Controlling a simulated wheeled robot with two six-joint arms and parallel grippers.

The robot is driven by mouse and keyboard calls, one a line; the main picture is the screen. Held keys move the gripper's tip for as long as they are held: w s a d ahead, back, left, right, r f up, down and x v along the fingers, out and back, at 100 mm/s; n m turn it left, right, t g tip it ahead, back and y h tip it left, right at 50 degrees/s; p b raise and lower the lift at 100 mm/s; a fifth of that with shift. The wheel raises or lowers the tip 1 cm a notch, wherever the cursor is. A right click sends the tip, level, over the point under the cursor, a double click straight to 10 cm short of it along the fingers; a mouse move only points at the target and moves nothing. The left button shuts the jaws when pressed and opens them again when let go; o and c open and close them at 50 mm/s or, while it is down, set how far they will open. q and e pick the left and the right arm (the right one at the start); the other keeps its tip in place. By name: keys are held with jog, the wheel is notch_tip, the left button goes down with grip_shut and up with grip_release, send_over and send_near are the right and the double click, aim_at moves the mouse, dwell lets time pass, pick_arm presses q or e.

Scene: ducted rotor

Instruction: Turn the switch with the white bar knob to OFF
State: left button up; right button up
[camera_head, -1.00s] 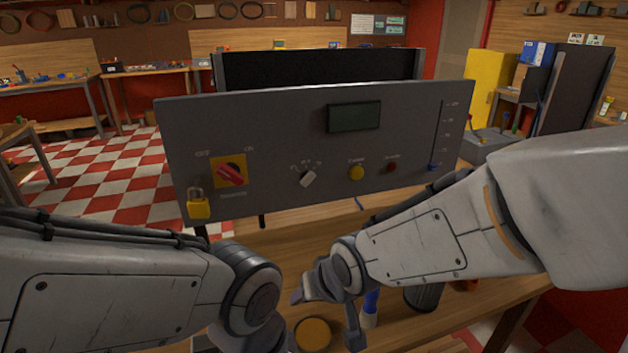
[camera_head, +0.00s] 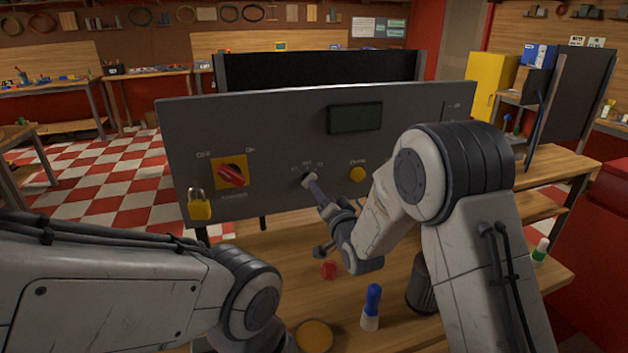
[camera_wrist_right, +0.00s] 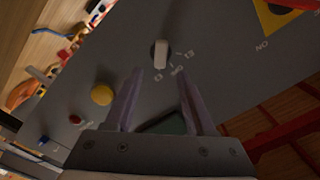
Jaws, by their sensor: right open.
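The white bar knob (camera_head: 308,180) sits on the grey panel, below a small row of printed labels with OFF in the middle. In the right wrist view the knob (camera_wrist_right: 160,56) shows with one end of its bar toward the label beside OFF, not toward OFF itself. My right gripper (camera_head: 314,188) is open in front of the panel at the knob. In the wrist view its two fingers (camera_wrist_right: 160,75) stand apart on either side of the line to the knob; contact cannot be told. My left arm is in view, but its gripper is not.
The panel (camera_head: 270,120) also carries a red rotary switch (camera_head: 232,175) on a yellow plate, a padlock (camera_head: 200,205), a yellow button (camera_head: 357,174) and a display (camera_head: 355,117).

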jog(key=p+x, duration=0.1)
jog(key=x, duration=0.5)
grip_shut()
